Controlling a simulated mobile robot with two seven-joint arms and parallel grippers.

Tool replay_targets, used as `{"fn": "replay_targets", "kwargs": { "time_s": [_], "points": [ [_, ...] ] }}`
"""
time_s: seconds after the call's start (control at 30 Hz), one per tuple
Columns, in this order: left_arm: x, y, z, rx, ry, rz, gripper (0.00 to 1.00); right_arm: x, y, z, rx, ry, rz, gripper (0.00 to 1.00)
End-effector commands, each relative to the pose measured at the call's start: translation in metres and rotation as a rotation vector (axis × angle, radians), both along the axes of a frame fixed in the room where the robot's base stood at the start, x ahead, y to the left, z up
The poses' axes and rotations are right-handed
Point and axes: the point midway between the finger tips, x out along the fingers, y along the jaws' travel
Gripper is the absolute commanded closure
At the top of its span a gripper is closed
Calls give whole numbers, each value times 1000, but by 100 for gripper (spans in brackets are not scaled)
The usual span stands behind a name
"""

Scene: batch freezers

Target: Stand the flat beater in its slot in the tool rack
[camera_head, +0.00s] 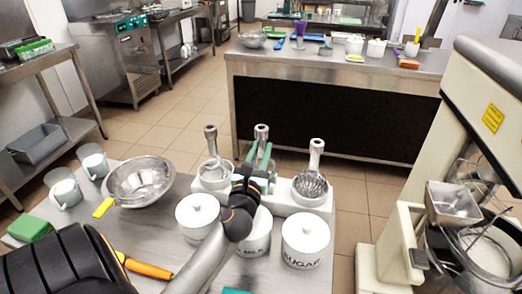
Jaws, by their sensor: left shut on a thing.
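The white tool rack (282,204) stands on the steel table at the centre. A wire whisk (314,158) stands at its right end, and another metal tool (211,143) stands at its left end. My left gripper (260,160) is over the middle of the rack, its fingers shut on a metal tool between those two. I take this to be the flat beater (261,131); its shank shows upright above the fingers. Its lower part is hidden behind the gripper, so I cannot tell whether it sits in the slot. My right gripper is out of view.
White canisters (304,241) stand close in front of the rack. A metal bowl (140,182), glass jugs (65,190) and a green box (31,229) are at the left. The mixer (455,205) stands at the right. A steel counter (330,72) is beyond.

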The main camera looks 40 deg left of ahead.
Motion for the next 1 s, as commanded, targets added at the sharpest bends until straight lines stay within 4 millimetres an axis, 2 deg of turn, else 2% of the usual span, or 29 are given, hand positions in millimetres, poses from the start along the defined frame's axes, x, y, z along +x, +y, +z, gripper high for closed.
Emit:
{"fn": "replay_targets", "kwargs": {
  "time_s": [0.27, 0.7, 0.97, 1.0],
  "points": [
    [0, 0, 0, 0, -1, 0, 100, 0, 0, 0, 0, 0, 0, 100],
    [0, 0, -15, 0, -1, -1, 100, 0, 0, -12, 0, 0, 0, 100],
    [0, 0, -15, 1, -1, -1, 100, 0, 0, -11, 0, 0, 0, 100],
    [0, 0, -15, 1, -1, -1, 68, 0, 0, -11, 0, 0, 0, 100]
  ]
}}
